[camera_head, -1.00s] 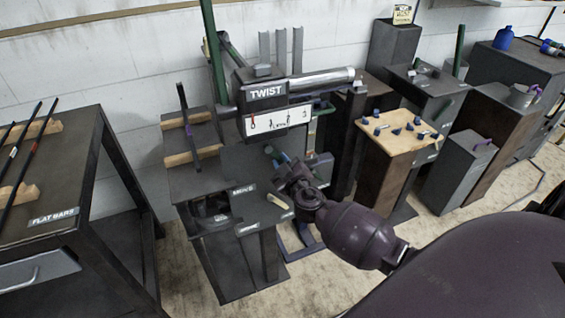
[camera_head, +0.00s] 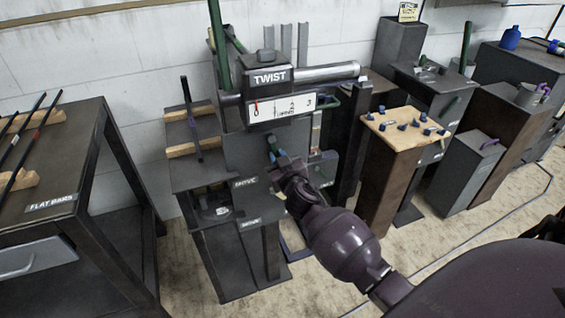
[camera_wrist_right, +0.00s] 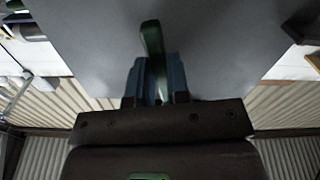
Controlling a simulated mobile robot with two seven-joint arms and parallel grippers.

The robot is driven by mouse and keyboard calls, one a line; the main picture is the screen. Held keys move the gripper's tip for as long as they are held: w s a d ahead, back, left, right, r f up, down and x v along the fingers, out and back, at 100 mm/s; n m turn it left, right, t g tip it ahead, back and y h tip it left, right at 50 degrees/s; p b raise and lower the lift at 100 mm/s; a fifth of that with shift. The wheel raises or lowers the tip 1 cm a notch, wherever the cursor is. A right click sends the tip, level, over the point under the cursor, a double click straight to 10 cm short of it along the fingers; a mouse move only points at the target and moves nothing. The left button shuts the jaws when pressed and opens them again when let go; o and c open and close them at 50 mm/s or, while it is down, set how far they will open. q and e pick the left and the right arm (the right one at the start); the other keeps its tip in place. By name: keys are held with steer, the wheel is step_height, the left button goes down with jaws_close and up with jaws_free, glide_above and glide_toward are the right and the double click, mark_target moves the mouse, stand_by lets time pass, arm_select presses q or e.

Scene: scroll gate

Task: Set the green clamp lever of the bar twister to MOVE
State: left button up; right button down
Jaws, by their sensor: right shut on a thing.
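The bar twister (camera_head: 263,84) stands against the wall, with a TWIST sign and a white scale with a red pointer at its left end. Its green clamp lever (camera_wrist_right: 152,40) is between the blue fingers of my right gripper (camera_wrist_right: 158,80), which is shut on it. In the head view the lever's tip (camera_head: 271,142) shows just above the right gripper (camera_head: 282,160), in front of a dark plate. A small label (camera_head: 245,182), which seems to read MOVE, is left of the gripper. The lever's lower part is hidden by the fingers. My left gripper is not in view.
A table marked FLAT BARS (camera_head: 85,165) with several dark bars stands at the left. A bar (camera_head: 191,118) rests by wooden blocks (camera_head: 190,148) left of the twister. A wood-topped stand (camera_head: 398,135) with several blue pieces and other pedestals stand at the right.

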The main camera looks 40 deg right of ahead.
mark_target(256, 152)
steer(key=a+m, duration=0.1)
steer(key=m, duration=0.2)
steer(key=a+m, duration=0.1)
steer(key=shift+w+a+r+m, duration=0.1)
steer(key=shift+w+a+m, duration=0.2)
steer(key=shift+w+a+r+m+p, duration=0.15)
steer(key=shift+a+m+p, duration=0.3)
steer(key=shift+m, duration=0.45)
steer(key=shift+w+a+r+m+p, duration=0.1)
steer(key=shift+a+r+m+p, duration=0.25)
steer(key=shift+m, duration=0.55)
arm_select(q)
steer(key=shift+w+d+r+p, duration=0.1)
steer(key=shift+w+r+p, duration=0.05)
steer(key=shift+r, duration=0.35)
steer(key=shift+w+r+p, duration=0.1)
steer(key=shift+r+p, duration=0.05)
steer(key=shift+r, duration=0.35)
arm_select(e)
steer(key=shift+a+m, duration=0.35)
steer(key=shift+m, duration=0.25)
steer(key=c, duration=1.1)
jaws_free()
